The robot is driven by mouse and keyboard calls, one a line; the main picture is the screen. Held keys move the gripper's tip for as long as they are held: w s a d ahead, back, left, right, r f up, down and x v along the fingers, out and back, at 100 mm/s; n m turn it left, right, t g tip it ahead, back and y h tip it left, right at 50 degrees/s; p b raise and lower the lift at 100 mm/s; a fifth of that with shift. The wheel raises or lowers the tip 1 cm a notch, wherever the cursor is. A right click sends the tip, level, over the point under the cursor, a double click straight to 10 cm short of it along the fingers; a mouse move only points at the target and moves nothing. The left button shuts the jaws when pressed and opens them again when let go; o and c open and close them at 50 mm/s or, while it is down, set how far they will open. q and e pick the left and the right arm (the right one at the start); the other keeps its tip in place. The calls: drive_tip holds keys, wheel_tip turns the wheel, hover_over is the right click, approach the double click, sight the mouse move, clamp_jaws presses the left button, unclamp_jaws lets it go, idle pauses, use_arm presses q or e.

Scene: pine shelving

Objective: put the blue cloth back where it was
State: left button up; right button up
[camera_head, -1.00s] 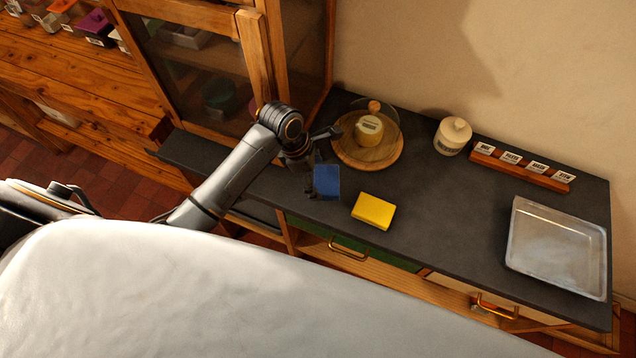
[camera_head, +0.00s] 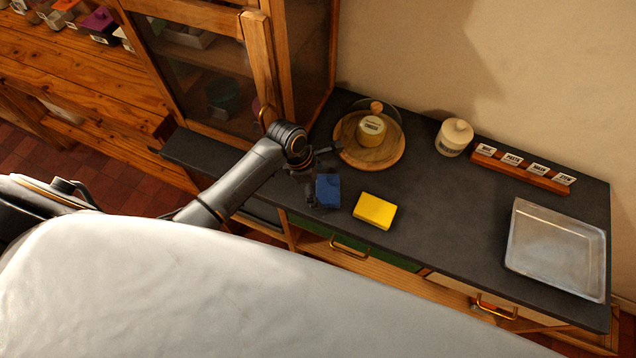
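The blue cloth (camera_head: 328,191) is a small dark-blue rectangle at the front edge of the dark counter, just left of the yellow sponge (camera_head: 375,211). My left gripper (camera_head: 314,190) reaches over the counter from the left and points down at the cloth's left side. It appears shut on the cloth, which has moved along with it; the fingertips are dark and partly hidden. I cannot tell whether the cloth touches the counter. My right gripper is not in view.
A round wooden board (camera_head: 387,154) with a glass cover and a labelled cheese stands behind the cloth. A lidded jar (camera_head: 454,138), a labelled wooden rack (camera_head: 520,172) and a metal tray (camera_head: 556,252) are to the right. A glazed cabinet (camera_head: 205,75) stands at the left.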

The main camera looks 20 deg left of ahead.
use_arm(q)
drive_tip(key=b+v, duration=0.1)
drive_tip(key=v, duration=1.1)
